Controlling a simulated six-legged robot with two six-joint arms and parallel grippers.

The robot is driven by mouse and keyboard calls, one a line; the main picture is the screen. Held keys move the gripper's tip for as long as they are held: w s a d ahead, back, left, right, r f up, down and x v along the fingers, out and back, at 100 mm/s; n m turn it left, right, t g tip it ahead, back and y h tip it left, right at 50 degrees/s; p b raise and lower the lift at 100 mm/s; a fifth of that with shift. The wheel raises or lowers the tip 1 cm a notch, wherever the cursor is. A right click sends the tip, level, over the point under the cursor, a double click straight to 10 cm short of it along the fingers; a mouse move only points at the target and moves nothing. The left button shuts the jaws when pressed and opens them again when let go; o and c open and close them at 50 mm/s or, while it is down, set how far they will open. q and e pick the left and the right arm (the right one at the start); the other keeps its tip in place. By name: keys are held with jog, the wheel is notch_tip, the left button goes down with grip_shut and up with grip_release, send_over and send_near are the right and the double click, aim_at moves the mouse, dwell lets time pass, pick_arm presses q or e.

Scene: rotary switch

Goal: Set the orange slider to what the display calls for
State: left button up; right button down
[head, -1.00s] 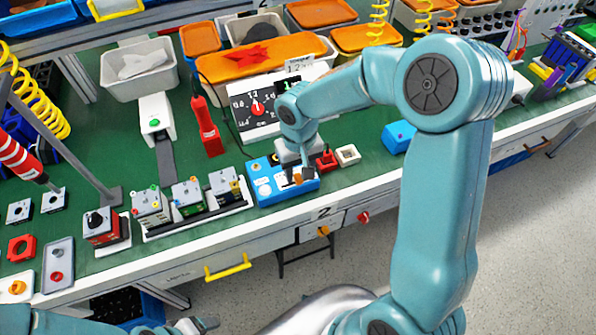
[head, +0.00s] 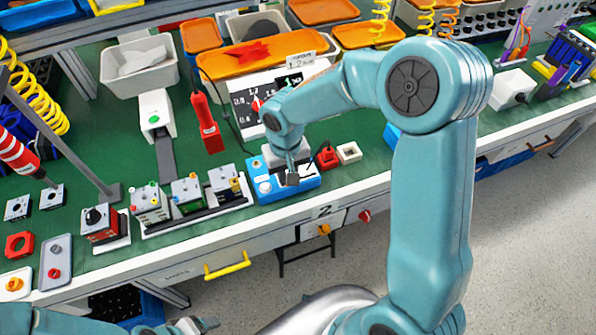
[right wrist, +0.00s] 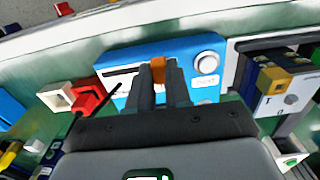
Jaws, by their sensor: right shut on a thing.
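The blue control box (head: 262,189) sits near the bench's front edge; it also shows in the right wrist view (right wrist: 125,60). The orange slider (right wrist: 158,68) stands between the fingers of my right gripper (right wrist: 160,80), which is shut on it. In the head view my right gripper (head: 292,178) hides the slider. A dark slot (right wrist: 122,71) runs beside it on a white panel. A small dark display (head: 290,81) with green characters stands behind the box; I cannot read it surely. My left gripper (head: 195,325) is at the bottom edge, its fingers unclear.
A round white button (right wrist: 207,63) is on the box beside the slider. A red part (head: 327,156) and a white open block (head: 348,152) stand right of the box. Several switch modules (head: 187,196) stand left of it. A red handheld tool (head: 207,125) lies behind.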

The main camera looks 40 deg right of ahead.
jog(key=shift+w+a, duration=0.15)
jog(key=shift+a, duration=0.3)
jog(key=shift+d, duration=0.1)
jog(key=c, duration=1)
grip_release()
jog(key=shift+a+r, duration=0.1)
jog(key=shift+a, duration=0.1)
jog(key=shift+c, duration=0.2)
jog(key=shift+d, duration=0.2)
notch_tip(320, 180, up, 16)
jog(key=shift+r+p, duration=0.15)
jog(key=shift+p, duration=0.3)
jog(key=shift+a, duration=0.1)
